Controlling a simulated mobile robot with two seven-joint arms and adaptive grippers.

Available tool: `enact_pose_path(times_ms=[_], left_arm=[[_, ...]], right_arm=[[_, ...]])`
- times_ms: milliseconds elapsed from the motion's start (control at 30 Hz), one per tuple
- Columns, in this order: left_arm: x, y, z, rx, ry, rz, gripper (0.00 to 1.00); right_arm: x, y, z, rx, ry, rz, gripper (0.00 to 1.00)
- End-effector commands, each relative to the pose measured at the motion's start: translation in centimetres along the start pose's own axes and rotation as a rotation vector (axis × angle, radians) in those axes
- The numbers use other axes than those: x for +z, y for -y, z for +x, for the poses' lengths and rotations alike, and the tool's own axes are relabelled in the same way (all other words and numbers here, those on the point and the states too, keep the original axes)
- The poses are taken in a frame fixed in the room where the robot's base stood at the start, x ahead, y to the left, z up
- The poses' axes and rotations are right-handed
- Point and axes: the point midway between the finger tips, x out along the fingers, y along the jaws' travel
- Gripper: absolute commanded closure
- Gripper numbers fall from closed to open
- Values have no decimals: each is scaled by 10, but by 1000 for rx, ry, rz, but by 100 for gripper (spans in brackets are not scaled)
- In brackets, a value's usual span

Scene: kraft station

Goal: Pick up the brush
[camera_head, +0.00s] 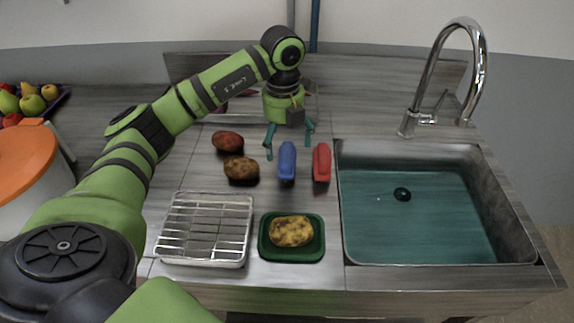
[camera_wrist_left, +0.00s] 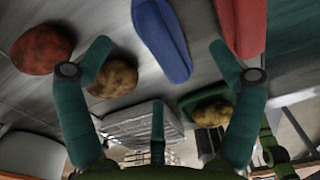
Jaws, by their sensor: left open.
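No bristles show in either view, so I cannot tell for sure which thing is the brush. A long blue object (camera_head: 287,161) and a long red object (camera_head: 321,163) lie side by side on the counter, left of the sink. My left gripper (camera_head: 288,143) points down, open and empty, just behind and above the blue object. In the left wrist view, the blue object (camera_wrist_left: 162,38) shows between the open fingers (camera_wrist_left: 160,55), and the red object (camera_wrist_left: 242,25) lies by the right finger. My right gripper is not in view.
Two potatoes (camera_head: 227,141) (camera_head: 241,170) lie left of the blue object. A wire rack (camera_head: 205,229) and a green tray (camera_head: 292,252) with a yellowish potato (camera_head: 291,231) stand in front. The water-filled sink (camera_head: 438,262) with a tall faucet (camera_head: 418,95) is at right. An orange-lidded pot (camera_head: 25,160) is far left.

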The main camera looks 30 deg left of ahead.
Motion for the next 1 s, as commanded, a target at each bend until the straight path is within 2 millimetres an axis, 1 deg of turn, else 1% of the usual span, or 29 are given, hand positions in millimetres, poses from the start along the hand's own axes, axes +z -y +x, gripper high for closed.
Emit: enact_pose_path(times_ms=[133,333,433,567,733,767,800,867,900,933,1000], left_arm=[[0,-1,13,4,-4,-1,8],[0,-3,41,5,-6,-1,8],[0,-2,55,3,-4,0,8],[1,-3,63,2,-1,-1,8],[1,-2,64,2,0,0,8],[1,-2,64,2,0,0,12],[1,-2,64,2,0,0,28],[1,-2,64,2,0,0,52],[1,-2,64,2,0,0,68],[1,-2,64,2,0,0,76],[1,-2,64,2,-1,0,76]], right_arm=[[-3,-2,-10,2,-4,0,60],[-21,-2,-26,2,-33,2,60],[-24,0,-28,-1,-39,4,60],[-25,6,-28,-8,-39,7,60],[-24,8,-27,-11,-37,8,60],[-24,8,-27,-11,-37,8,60],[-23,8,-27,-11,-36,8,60],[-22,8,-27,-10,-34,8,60],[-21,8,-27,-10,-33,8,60],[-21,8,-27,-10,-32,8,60],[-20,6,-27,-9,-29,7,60]])
